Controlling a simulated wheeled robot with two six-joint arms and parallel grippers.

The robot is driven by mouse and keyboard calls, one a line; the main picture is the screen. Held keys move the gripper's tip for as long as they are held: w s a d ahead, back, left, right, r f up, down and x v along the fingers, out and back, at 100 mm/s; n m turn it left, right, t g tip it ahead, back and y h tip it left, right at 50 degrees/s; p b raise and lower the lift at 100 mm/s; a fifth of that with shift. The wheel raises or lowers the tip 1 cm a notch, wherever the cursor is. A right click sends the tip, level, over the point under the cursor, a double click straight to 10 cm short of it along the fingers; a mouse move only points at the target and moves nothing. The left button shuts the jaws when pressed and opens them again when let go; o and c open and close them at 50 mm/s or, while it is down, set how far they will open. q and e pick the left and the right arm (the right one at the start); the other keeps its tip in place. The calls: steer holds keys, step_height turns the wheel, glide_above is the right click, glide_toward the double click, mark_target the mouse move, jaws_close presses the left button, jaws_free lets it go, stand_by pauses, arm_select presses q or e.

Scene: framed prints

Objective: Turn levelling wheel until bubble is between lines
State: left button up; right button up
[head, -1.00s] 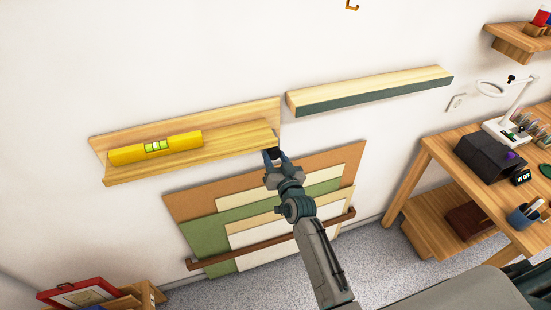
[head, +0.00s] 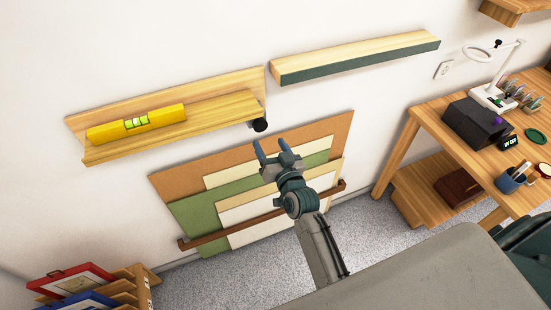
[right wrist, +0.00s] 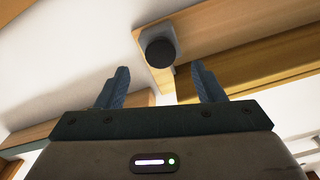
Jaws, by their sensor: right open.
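The black levelling wheel (head: 260,125) sits under the right end of the wooden picture ledge (head: 222,108). It also shows in the right wrist view (right wrist: 158,54), beyond my fingertips. A yellow spirit level (head: 160,117) lies on the left part of the ledge. Its green vial (head: 136,122) faces up; the bubble is too small to place against the lines. My right gripper (head: 269,146) is open and empty, below and slightly right of the wheel and apart from it. Its two fingers also show in the right wrist view (right wrist: 160,84). My left gripper is not in view.
A second shelf (head: 355,62) hangs to the upper right. Flat boards (head: 183,180) lean on the wall below the ledge behind a brown rail (head: 210,238). A wooden workbench (head: 430,115) with a lamp and a black box stands at the right. Framed prints (head: 75,280) stand lower left.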

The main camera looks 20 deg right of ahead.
steer(key=s+b, duration=0.1)
steer(key=s, duration=0.2)
steer(key=shift+s, duration=0.35)
stand_by(0.7)
steer(key=s+d+f+n+g+b, duration=0.1)
steer(key=s+f+g, duration=0.25)
steer(key=f, duration=0.95)
steer(key=s+f+g, duration=0.2)
steer(key=s+f, duration=0.2)
steer(key=f, duration=0.9)
steer(key=s+d+f+n+g+b, duration=0.1)
steer(key=s+f+g, duration=0.25)
steer(key=f, duration=0.95)
steer(key=s+d+f+g, duration=0.2)
steer(key=s+f, duration=0.5)
steer(key=s, duration=0.5)
steer(key=s+d+f+n+g+h+b, duration=0.1)
steer(key=s+d+f+g, duration=0.2)
steer(key=s+f, duration=0.5)
steer(key=s+d+f+g, duration=0.2)
steer(key=s+d+f, duration=0.2)
steer(key=s, duration=1.2)
step_height(320, 180, down, 4)
steer(key=shift+d+r+g+b, duration=0.1)
steer(key=shift+d+g+b, duration=0.25)
steer(key=shift+g+b, duration=0.05)
